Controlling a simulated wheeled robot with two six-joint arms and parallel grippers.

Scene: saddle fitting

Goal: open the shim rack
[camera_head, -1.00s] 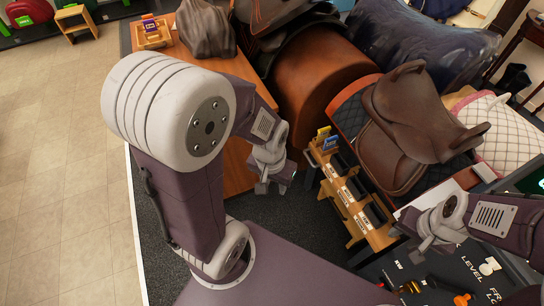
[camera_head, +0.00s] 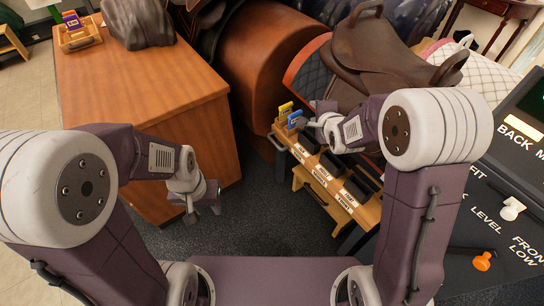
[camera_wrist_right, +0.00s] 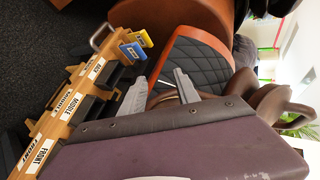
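The shim rack (camera_head: 338,190) is a wooden rack with a row of labelled dark slots, beside the saddle stand. It also shows at the left of the right wrist view (camera_wrist_right: 58,108). A grey handle (camera_wrist_right: 101,36) stands at its far end. A yellow shim (camera_head: 285,109) and a blue shim (camera_head: 295,119) stand at that end. My right gripper (camera_head: 312,118) is close to these shims in the head view; the right wrist view shows its two fingers (camera_wrist_right: 160,84) apart with nothing between. My left gripper (camera_head: 203,208) hangs low, left of the rack, fingers apart and empty.
A brown saddle (camera_head: 375,65) sits on a dark quilted pad behind the rack. A wooden cabinet (camera_head: 150,100) stands at the left with a small tray (camera_head: 78,36) on it. A dark control panel (camera_head: 500,210) is at the right. Dark floor lies clear between cabinet and rack.

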